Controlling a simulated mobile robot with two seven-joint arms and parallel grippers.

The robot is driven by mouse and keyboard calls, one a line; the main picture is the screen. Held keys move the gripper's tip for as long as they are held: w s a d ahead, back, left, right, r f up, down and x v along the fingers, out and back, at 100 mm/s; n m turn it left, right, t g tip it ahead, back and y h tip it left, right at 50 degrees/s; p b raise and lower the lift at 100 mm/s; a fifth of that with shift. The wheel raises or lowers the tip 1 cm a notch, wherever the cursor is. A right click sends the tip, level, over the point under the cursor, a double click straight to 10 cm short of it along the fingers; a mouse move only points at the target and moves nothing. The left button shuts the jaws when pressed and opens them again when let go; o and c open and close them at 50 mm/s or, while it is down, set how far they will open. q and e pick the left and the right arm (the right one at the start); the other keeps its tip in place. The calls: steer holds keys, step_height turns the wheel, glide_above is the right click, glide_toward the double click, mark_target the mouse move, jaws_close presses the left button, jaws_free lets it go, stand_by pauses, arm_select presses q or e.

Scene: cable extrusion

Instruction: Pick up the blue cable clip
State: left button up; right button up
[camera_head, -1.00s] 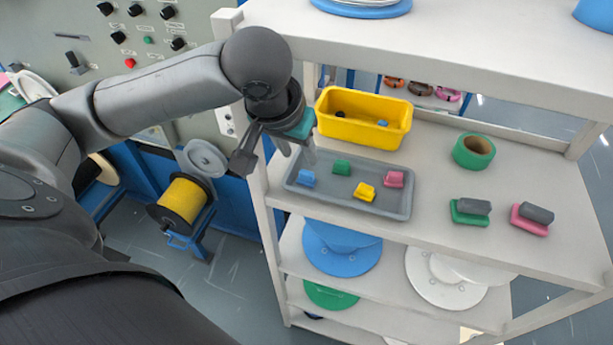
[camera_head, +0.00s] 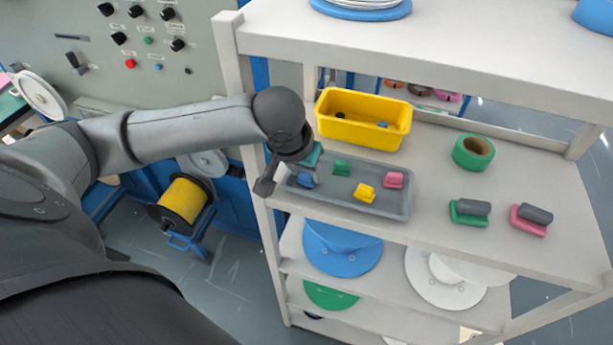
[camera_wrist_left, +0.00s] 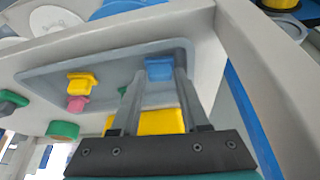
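The blue cable clip (camera_head: 306,181) lies at the left end of the grey tray (camera_head: 349,204) on the shelf. In the left wrist view the blue clip (camera_wrist_left: 159,69) shows between the tips of my left gripper's fingers (camera_wrist_left: 160,77), with a finger to each side. My left gripper (camera_head: 300,178) is open and low over the tray's left end. In the head view its fingers are mostly hidden by the wrist. Contact with the clip cannot be told. My right gripper is not in view.
The tray also holds a green clip (camera_head: 341,168), a yellow clip (camera_head: 364,193) and a pink clip (camera_head: 393,180). A yellow bin (camera_head: 350,131) stands behind it. A green tape roll (camera_head: 473,152) is to the right. The shelf post (camera_head: 257,170) is close by the arm.

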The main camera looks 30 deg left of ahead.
arm_select(q)
jaws_close()
steer(key=shift+r, duration=0.15)
stand_by(0.4)
